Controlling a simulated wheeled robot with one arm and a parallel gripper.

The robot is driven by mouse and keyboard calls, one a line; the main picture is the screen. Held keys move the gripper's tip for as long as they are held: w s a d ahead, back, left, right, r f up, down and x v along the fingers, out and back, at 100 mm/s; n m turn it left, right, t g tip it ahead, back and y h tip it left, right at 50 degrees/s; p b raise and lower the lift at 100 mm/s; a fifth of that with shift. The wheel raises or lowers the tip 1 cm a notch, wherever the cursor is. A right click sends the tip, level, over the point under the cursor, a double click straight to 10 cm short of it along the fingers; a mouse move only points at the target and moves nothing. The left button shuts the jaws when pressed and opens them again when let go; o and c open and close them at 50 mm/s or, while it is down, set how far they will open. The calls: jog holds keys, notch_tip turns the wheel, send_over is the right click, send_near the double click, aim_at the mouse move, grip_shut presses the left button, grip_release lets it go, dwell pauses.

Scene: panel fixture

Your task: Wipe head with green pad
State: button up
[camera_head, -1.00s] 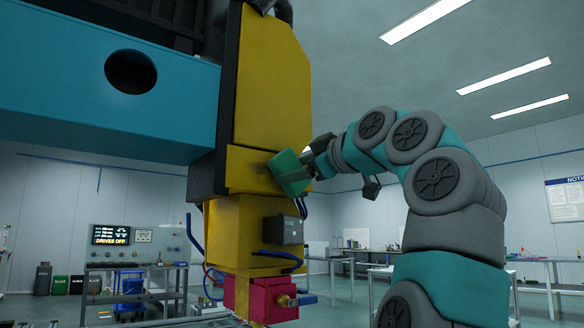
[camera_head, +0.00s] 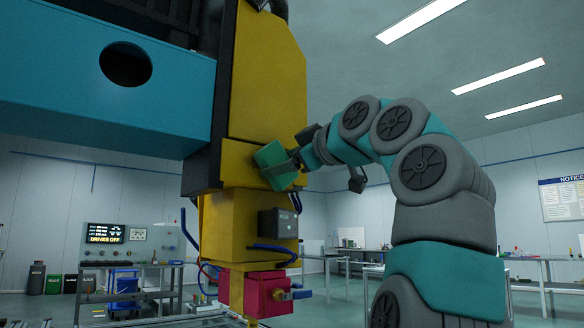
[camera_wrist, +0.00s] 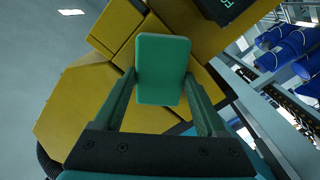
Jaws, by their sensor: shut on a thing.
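The head is a tall yellow machine housing (camera_head: 265,85) on the teal gantry beam, with a lower yellow block and a red part (camera_head: 250,290) at the bottom. My gripper (camera_wrist: 162,85) is shut on the green pad (camera_wrist: 162,60), whose far face is turned to the yellow housing. In the head view the pad (camera_head: 274,164) lies over the lower part of the housing, near its right edge. It seems to be at or against the yellow surface; I cannot tell for certain whether they touch. A dark smudge beside the pad, seen earlier, is not clear now.
The teal beam (camera_head: 100,100) fills the upper left. A dark box (camera_head: 278,223) and blue hoses stick out below the pad. A control panel reading "DRIVES OFF" (camera_head: 104,239) stands at the left back. Workbenches are at the right back.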

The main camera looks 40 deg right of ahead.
jog(key=shift+s+a+b, duration=0.1)
jog(key=shift+a+b, duration=0.85)
jog(key=shift+a, duration=2.95)
jog(key=s, duration=0.6)
jog(key=shift+d+b, duration=0.2)
jog(key=shift+b, duration=0.25)
jog(key=shift+s, duration=0.1)
jog(key=s, duration=0.3)
